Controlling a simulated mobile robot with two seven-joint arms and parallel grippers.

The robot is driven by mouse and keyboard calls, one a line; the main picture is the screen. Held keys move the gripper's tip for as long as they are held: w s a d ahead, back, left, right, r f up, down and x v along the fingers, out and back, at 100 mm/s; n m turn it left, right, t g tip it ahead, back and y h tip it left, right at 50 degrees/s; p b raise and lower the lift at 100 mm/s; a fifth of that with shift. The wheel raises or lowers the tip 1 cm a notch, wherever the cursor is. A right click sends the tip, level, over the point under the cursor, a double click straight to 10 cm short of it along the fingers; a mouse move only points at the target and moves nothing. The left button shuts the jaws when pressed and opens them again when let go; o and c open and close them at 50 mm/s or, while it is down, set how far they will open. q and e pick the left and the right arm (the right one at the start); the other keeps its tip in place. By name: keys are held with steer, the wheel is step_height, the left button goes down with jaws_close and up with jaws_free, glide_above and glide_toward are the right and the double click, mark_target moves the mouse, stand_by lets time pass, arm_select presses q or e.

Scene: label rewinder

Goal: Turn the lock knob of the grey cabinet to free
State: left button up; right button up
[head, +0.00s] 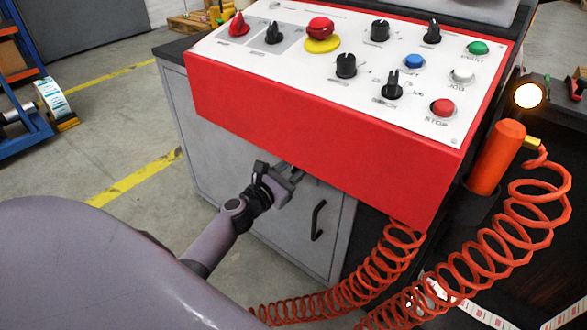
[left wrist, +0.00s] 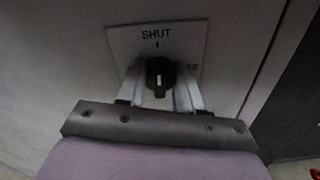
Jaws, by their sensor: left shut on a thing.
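The grey cabinet (head: 222,140) stands below the red control box, with a black handle on its door. In the left wrist view, the black lock knob (left wrist: 159,76) sits on a pale label plate (left wrist: 190,40) on the cabinet front (left wrist: 60,50). The plate reads SHUT above the knob; a partly covered word ending in E shows at right. The knob's white mark is upright, in line with SHUT. My left gripper (left wrist: 160,92) is shut on the knob, one finger on each side. In the head view my left gripper (head: 290,178) is at the cabinet door; the knob is hidden there. My right gripper is not in view.
The red control box (head: 320,150) overhangs the cabinet close above my left gripper. The black door handle (head: 318,220) is to its right. Orange coiled hoses (head: 385,270) hang at the lower right. Open floor (head: 125,150) lies to the left.

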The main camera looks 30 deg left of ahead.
arm_select(q)
steer(key=m+b, duration=0.1)
steer(key=m, duration=0.1)
steer(key=shift+f+m, duration=0.1)
steer(key=shift+m, duration=0.2)
steer(key=shift+m+b, duration=0.45)
steer(key=shift+m, duration=0.55)
steer(key=m+b, duration=0.1)
steer(key=m, duration=0.1)
steer(key=shift+d+m, duration=0.1)
steer(key=shift+m, duration=0.7)
steer(key=m+b, duration=0.1)
steer(key=m, duration=0.1)
steer(key=shift+m, duration=0.3)
steer(key=m, duration=0.2)
steer(key=shift+m+b, duration=0.4)
steer(key=shift+m, duration=1.9)
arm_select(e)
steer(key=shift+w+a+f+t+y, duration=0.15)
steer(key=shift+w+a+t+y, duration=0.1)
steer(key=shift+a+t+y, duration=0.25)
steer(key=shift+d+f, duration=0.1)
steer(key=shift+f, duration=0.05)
